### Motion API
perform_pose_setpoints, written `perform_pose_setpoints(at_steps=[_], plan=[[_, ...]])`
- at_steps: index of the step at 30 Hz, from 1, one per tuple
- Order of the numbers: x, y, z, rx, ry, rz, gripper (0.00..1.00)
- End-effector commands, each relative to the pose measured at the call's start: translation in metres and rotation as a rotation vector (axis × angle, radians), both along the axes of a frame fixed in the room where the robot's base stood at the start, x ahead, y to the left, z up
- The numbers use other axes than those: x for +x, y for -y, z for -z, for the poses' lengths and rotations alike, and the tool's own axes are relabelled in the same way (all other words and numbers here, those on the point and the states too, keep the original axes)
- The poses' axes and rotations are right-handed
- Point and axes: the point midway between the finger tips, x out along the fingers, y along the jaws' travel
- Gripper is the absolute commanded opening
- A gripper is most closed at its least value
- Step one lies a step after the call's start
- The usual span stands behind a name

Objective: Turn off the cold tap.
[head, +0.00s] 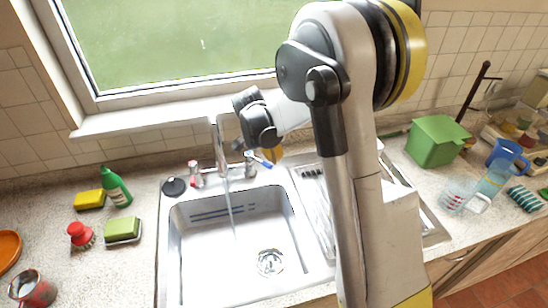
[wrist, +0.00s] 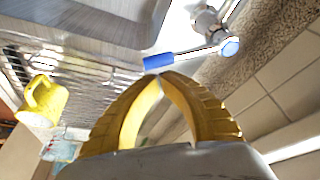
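The cold tap (head: 250,165) stands at the right of the faucet behind the sink, with a blue-tipped lever (head: 264,162). In the wrist view the blue lever end (wrist: 158,62) lies just beyond my fingertips, and a blue cap (wrist: 229,47) tops the tap body. Water runs from the spout (head: 220,140) into the sink (head: 180,255). My gripper (wrist: 160,76) has yellow fingers whose tips meet, with nothing seen between them. In the head view my gripper (head: 272,156) is beside the lever, partly hidden by my arm. I cannot tell whether the fingertips touch the lever.
The red-marked tap (head: 196,175) is left of the spout. A window sill (head: 160,118) and tiled wall rise close behind. A yellow mug (wrist: 42,102) sits by the drainer. A green box (head: 436,140) stands right; a green bottle (head: 116,187) and sponges are left.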

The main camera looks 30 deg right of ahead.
Motion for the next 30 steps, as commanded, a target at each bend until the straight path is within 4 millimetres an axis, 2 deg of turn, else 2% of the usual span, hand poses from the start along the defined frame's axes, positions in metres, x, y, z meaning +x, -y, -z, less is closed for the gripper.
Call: perform_pose_setpoints(at_steps=[30], plan=[[-0.007,-0.012,0.000,0.000,0.000,-0.001,0.00]])
